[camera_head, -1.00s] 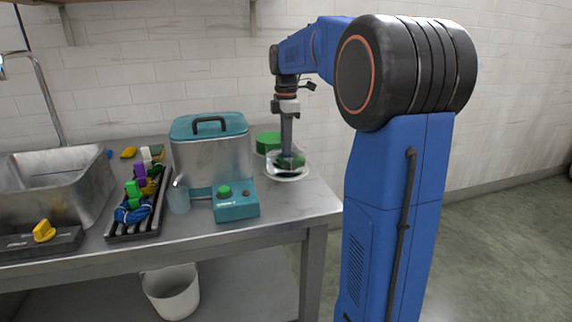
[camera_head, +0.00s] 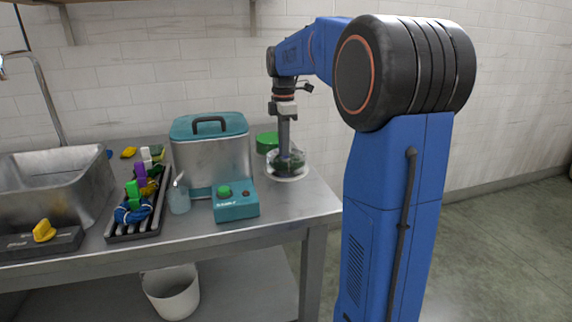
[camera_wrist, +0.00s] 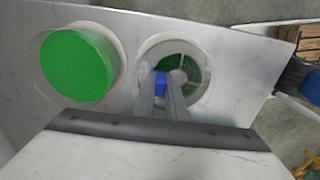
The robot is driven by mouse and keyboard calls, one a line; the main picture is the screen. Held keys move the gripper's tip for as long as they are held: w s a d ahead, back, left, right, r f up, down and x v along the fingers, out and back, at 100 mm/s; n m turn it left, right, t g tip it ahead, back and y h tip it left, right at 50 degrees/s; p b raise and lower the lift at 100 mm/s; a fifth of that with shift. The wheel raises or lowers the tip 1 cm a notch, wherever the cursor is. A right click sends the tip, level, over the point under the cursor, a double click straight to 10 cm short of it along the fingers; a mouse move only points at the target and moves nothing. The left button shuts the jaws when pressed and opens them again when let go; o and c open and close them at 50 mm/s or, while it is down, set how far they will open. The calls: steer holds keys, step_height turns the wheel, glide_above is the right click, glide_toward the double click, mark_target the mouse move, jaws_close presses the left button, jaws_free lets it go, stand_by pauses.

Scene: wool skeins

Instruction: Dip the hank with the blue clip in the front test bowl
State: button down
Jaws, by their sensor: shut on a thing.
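My gripper (camera_head: 284,153) points straight down into a clear bowl (camera_head: 302,172) near the right end of the bench. The bowl also shows in the wrist view (camera_wrist: 143,82), round with a pale rim. My gripper (camera_wrist: 176,82) is shut on the blue clip (camera_wrist: 160,84) of a dark green hank (camera_wrist: 196,76). The hank is inside the bowl's outline, below the fingertips, and partly hidden by them. Whether it touches liquid or the bowl's bottom cannot be told.
A steel vat with a teal lid (camera_head: 209,125), a teal control box (camera_head: 236,203) and a small glass beaker (camera_head: 179,201) stand to the left. A rack (camera_head: 130,231) holds several clipped hanks beside the sink (camera_head: 50,190).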

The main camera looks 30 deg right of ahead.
steer(key=shift+s+d+r, duration=0.1)
steer(key=shift+d+r, duration=0.15)
steer(key=shift+d, duration=0.15)
steer(key=shift+a+f, duration=0.1)
steer(key=shift+a, duration=0.05)
steer(key=shift+w+a+f, duration=0.2)
steer(key=shift+a+f, duration=0.1)
steer(key=shift+a, duration=0.25)
steer(key=shift+d, duration=0.1)
steer(key=shift+s+d+r, duration=0.2)
steer(key=shift+d+r, duration=0.2)
steer(key=shift+d, duration=0.2)
steer(key=shift+r, duration=0.15)
steer(key=shift+r, duration=4)
steer(key=shift+r, duration=0.1)
